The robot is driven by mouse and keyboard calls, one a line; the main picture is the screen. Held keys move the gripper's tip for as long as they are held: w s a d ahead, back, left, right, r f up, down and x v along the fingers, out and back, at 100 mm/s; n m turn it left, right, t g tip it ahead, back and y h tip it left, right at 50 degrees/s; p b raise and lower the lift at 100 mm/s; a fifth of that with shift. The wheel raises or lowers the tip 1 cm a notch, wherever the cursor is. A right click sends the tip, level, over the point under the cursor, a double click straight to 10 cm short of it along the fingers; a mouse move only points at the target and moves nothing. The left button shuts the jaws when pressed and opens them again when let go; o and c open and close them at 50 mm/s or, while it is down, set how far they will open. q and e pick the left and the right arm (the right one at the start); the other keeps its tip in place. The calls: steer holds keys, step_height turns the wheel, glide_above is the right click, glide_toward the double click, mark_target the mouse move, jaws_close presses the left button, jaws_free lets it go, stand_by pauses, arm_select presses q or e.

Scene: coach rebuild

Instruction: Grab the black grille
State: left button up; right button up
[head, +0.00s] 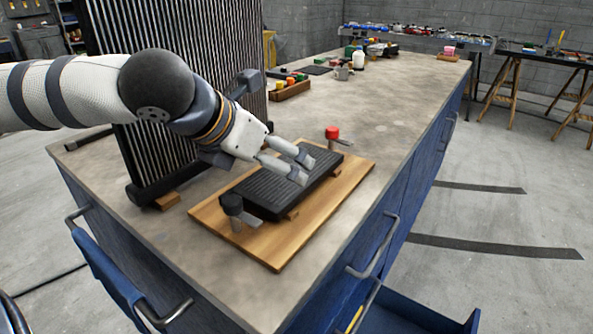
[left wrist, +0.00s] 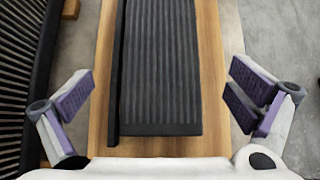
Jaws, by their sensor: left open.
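A black ribbed grille (head: 264,192) lies flat on a light wooden board (head: 283,237) on the workbench. My left gripper (head: 301,168) is just above the grille, with its fingers spread. In the left wrist view the grille (left wrist: 160,65) runs lengthwise between the two open fingers (left wrist: 165,95), with gaps on both sides. The fingers hold nothing. The board (left wrist: 212,75) shows on both sides of the grille. My right gripper is not in view.
A red-knobbed clamp (head: 332,134) and a black-knobbed clamp (head: 232,206) stand at the grille's two ends. A tall black finned panel (head: 165,150) stands upright to the left. Coloured items in a wooden tray (head: 290,92) are farther back. The bench's right side (head: 400,110) is clear.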

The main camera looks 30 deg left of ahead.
arm_select(q)
steer(key=x, duration=0.6)
steer(key=shift+w+f, duration=0.2)
steer(key=c, duration=1.3)
steer(key=shift+r, duration=0.1)
steer(key=shift+c, duration=0.2)
